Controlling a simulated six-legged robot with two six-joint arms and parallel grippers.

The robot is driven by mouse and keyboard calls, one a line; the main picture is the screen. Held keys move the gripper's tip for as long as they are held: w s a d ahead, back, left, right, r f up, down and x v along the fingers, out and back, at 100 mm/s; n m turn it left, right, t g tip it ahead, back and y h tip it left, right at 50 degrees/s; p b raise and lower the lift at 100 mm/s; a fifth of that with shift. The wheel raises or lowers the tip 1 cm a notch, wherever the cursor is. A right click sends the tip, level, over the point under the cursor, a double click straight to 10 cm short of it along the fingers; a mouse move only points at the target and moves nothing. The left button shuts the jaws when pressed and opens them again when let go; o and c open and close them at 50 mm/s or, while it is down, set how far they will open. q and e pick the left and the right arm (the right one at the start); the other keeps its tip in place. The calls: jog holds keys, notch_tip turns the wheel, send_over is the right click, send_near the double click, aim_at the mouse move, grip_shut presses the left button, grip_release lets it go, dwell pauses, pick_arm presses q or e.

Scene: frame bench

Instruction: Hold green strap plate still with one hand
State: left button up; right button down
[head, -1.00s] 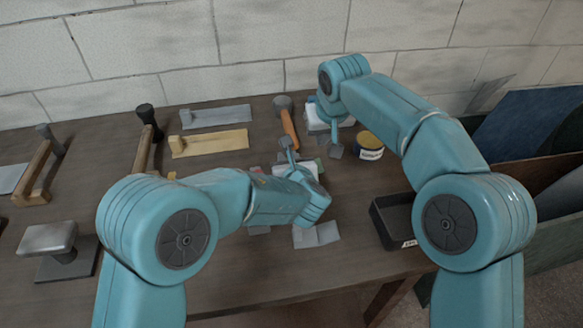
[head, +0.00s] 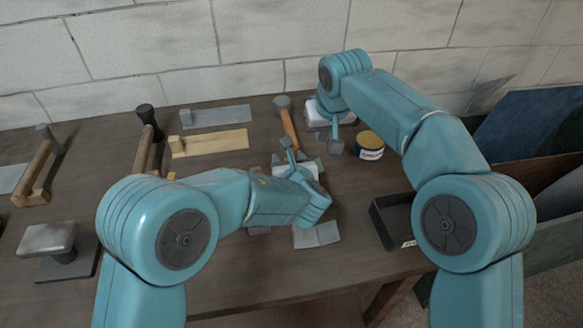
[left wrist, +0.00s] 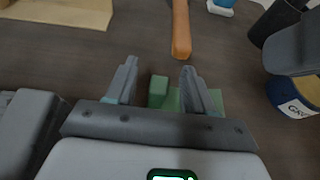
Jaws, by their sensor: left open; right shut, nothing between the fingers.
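The green strap plate (left wrist: 173,97) lies on the bench in the left wrist view, with a small upright green block on it. My left gripper (left wrist: 157,78) is open, its fingers on either side of that block; I cannot tell whether they touch it. In the head view my left gripper (head: 288,156) and forearm hide most of the plate; a green sliver (head: 319,163) shows beside them. My right gripper (head: 337,146) is shut and empty, just left of the yellow tin.
The yellow tin (head: 369,146) stands right of the right gripper. An orange-handled hammer (head: 289,127) lies behind the left gripper. A dark open tray (head: 393,222) sits at the bench's right front. Grey (head: 216,116) and yellow (head: 209,143) strap plates lie at the back left.

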pick_arm(q)
jog(key=v, duration=1.2)
